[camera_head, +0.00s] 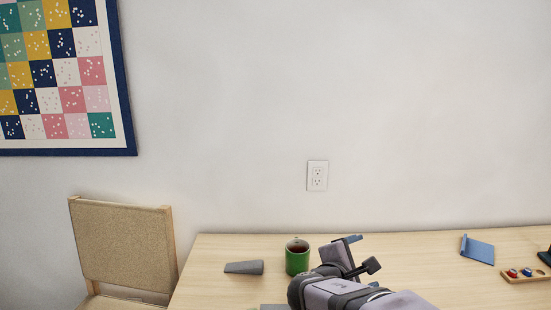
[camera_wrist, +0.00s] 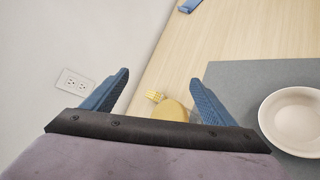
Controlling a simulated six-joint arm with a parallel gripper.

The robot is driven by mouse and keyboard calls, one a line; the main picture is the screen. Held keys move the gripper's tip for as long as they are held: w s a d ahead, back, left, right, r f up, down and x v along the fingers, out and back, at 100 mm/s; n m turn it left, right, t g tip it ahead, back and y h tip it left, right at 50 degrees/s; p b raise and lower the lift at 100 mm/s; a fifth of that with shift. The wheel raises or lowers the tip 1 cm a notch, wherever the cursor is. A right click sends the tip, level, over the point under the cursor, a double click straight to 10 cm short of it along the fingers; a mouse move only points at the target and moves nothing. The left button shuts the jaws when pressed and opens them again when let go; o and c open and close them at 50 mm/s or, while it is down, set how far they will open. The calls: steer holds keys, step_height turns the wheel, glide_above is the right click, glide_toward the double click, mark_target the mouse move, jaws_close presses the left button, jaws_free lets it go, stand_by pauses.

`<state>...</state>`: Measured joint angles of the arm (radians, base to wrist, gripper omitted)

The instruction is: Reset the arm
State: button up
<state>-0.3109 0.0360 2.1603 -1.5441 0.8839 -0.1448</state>
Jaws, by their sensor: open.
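My gripper (camera_head: 362,253) is at the end of my arm, low in the middle of the head view, above the wooden table (camera_head: 220,285). In the wrist view my gripper (camera_wrist: 158,80) has its two blue fingers spread wide apart. Nothing is held between them. A yellow rounded object (camera_wrist: 175,113) with a small yellow-and-white piece (camera_wrist: 155,96) shows beyond the gripper, partly hidden by its dark front edge. I cannot tell what it is.
A green mug (camera_head: 297,262) with dark liquid stands just left of my gripper, beside a grey wedge (camera_head: 244,267). A blue object (camera_head: 477,249) and wooden tray (camera_head: 526,274) lie right. The wrist view shows a white bowl (camera_wrist: 292,120) on a grey mat (camera_wrist: 240,75).

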steer(key=s+d+f+m+g+y+p, duration=0.1)
steer(key=s+d+f+m+g+p, duration=0.1)
steer(key=s+m+g+p, duration=0.35)
steer(key=s+d+f+m+g+y+p, duration=0.1)
steer(key=s+f+m+g+p, duration=0.15)
steer(key=s, duration=0.55)
steer(key=s+a+r+m+g+y+p, duration=0.1)
steer(key=s+a+m+y+p, duration=0.5)
steer(key=s, duration=0.6)
steer(key=a+m+g+p, duration=0.1)
steer(key=a+m, duration=0.1)
steer(key=m, duration=0.1)
steer(key=shift+r+m+p, duration=0.15)
steer(key=shift+m+p, duration=0.15)
